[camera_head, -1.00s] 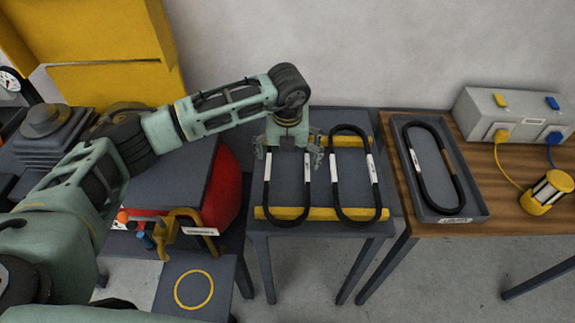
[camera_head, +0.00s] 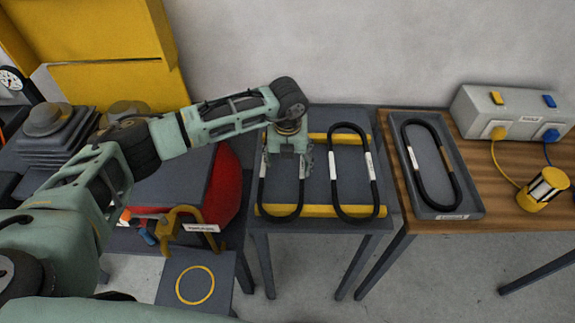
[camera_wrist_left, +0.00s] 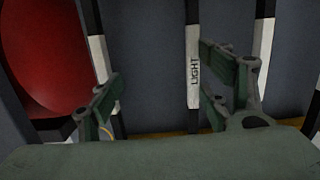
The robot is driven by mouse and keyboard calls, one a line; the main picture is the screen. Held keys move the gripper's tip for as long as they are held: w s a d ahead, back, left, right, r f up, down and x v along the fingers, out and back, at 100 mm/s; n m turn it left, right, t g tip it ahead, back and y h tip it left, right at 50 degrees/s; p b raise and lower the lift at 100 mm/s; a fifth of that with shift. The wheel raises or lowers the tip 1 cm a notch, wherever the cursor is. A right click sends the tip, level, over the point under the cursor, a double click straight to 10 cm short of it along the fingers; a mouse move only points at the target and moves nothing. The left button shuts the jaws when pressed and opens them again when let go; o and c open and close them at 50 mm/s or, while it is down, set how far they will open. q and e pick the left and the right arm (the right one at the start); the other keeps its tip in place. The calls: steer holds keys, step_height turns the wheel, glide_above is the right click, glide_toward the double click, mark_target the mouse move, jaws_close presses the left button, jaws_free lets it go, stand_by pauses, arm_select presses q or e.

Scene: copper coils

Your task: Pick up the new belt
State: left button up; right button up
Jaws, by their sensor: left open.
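Two black belts lie side by side across yellow bars (camera_head: 344,211) on a small grey table. The left belt (camera_head: 283,217) and the right belt (camera_head: 357,217) carry white bands on their long sides. A third belt (camera_head: 413,172) lies in a grey tray (camera_head: 477,204) to the right. Which belt is the new one cannot be told. My left gripper (camera_head: 290,165) is open, pointing down over the left belt and partly hiding it. In the left wrist view, a strand with a white band reading "LIGHT" (camera_wrist_left: 194,72) shows between the open fingers (camera_wrist_left: 165,95). My right gripper is not in view.
The tray sits on a wooden table (camera_head: 503,217) with a grey socket box (camera_head: 512,118) and a yellow lamp-like object (camera_head: 543,190). A red rounded object (camera_head: 224,185) stands left of the belts. A wall is behind.

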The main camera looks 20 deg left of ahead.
arm_select(q)
steer(key=shift+a+f, duration=0.2)
steer(key=shift+f, duration=0.05)
steer(key=c, duration=0.6)
jaws_close()
steer(key=shift+r, duration=0.1)
steer(key=shift+r, duration=0.1)
